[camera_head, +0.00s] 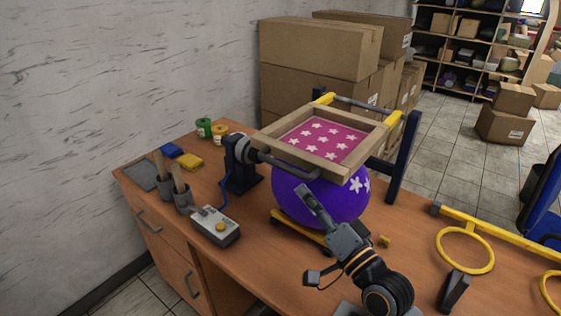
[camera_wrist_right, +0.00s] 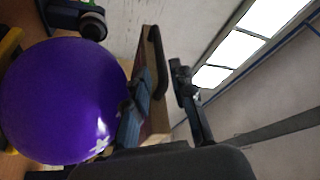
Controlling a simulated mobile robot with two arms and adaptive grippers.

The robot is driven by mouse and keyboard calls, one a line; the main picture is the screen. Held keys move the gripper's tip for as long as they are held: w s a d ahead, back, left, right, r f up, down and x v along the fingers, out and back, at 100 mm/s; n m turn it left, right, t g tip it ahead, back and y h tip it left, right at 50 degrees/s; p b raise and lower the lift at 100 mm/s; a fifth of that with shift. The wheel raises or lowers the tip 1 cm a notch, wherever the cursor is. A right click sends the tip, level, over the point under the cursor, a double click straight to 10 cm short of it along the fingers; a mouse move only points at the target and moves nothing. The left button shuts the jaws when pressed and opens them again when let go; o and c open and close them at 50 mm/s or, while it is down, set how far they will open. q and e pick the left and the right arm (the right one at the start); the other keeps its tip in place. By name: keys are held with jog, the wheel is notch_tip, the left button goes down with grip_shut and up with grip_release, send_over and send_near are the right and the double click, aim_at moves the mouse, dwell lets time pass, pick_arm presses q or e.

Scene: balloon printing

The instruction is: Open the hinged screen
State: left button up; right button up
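The hinged screen is a wooden frame (camera_head: 352,164) with a pink mesh of white stars. It lies lowered, roughly level, over a purple balloon (camera_head: 300,196). A dark handle (camera_head: 285,164) runs along its front edge. My right gripper (camera_head: 308,192) is in front of the balloon, just below the handle, pointing up. In the right wrist view its fingers (camera_wrist_right: 160,74) are apart, and the frame edge with the handle (camera_wrist_right: 158,62) shows beyond the gap between them. Contact is not visible. The balloon (camera_wrist_right: 60,100) is beside the fingers. My left gripper is not in view.
A yellow ring (camera_head: 466,250) is at right. Boxes (camera_head: 315,50) are stacked behind.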

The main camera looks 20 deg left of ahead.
aim_at(281, 163)
jog(key=p+x, duration=0.1)
jog(key=x, duration=0.3)
jog(key=shift+a+r, duration=0.15)
jog(key=x, duration=0.4)
jog(key=shift+w+a+f+p, duration=0.2)
jog(key=shift+w+a+p, duration=0.05)
jog(key=shift+p, duration=0.15)
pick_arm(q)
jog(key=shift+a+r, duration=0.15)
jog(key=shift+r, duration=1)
pick_arm(e)
jog(key=shift+x, duration=0.85)
grip_shut()
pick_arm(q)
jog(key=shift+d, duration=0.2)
